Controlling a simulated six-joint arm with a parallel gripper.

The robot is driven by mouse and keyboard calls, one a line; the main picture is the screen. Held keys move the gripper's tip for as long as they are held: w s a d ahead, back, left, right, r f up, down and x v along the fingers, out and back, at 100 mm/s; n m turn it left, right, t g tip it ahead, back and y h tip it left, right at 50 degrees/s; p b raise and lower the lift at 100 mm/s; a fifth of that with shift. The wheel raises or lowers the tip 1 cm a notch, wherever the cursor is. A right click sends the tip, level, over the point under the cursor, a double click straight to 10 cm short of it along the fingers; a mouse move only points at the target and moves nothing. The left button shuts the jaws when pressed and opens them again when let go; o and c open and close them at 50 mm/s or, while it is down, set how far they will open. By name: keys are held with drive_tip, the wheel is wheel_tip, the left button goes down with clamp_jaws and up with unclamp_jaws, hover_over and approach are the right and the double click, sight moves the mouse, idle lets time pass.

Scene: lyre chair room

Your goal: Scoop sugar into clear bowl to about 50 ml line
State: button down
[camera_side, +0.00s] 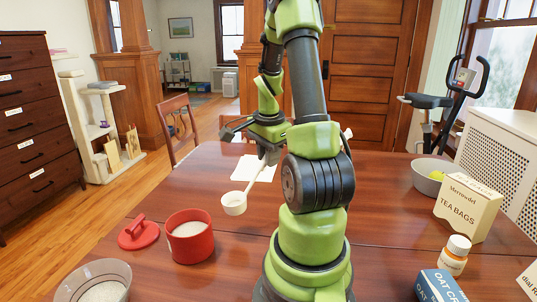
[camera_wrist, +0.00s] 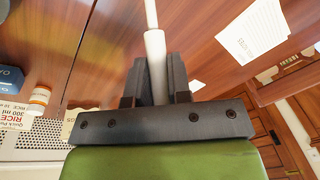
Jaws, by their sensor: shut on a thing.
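My gripper (camera_side: 268,152) is shut on the pale handle of a scoop (camera_side: 234,204), held above the table. The scoop's cup hangs at the lower left of the gripper. Its inside looks white, and I cannot tell whether it holds sugar. In the wrist view the handle (camera_wrist: 153,40) runs up from between the fingers (camera_wrist: 156,85); the cup is not visible there. A red canister (camera_side: 193,248) stands open with white sugar inside, to the lower left of the scoop. A clear bowl (camera_side: 122,272) is at the bottom left, partly cut off, with white grainy contents; its lines are not readable.
A red lid (camera_side: 138,234) lies left of the canister. A grey bowl (camera_side: 424,184) with something yellow, a tea bags box (camera_side: 466,207), an orange-and-white bottle (camera_side: 454,256) and a blue oat box (camera_side: 440,288) stand at right. White paper (camera_side: 255,168) lies behind the scoop.

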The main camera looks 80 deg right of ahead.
drive_tip(key=shift+w+a+r+g+h, duration=2.35)
drive_tip(key=shift+w+a+r, duration=1.75)
drive_tip(key=shift+w, duration=0.85)
drive_tip(key=w+a+f+n+g+h, duration=0.1)
drive_tip(key=w+a+f+g+h, duration=0.1)
drive_tip(key=w+a+g+h, duration=0.3)
drive_tip(key=shift+w+a+f, duration=0.3)
drive_tip(key=shift+w+a, duration=0.55)
drive_tip(key=shift+w, duration=0.25)
drive_tip(key=shift+g, duration=0.25)
drive_tip(key=shift+w+a+f+g+h, duration=0.2)
drive_tip(key=shift+w+a+h, duration=0.1)
drive_tip(key=shift+w+a, duration=0.1)
drive_tip(key=shift+w+a+f+g+h, duration=0.15)
drive_tip(key=shift+w+a+g+h, duration=0.1)
drive_tip(key=shift+w+a, duration=0.1)
drive_tip(key=shift+w+a+f, duration=0.1)
drive_tip(key=shift+w+f, duration=0.05)
drive_tip(key=shift+w, duration=0.05)
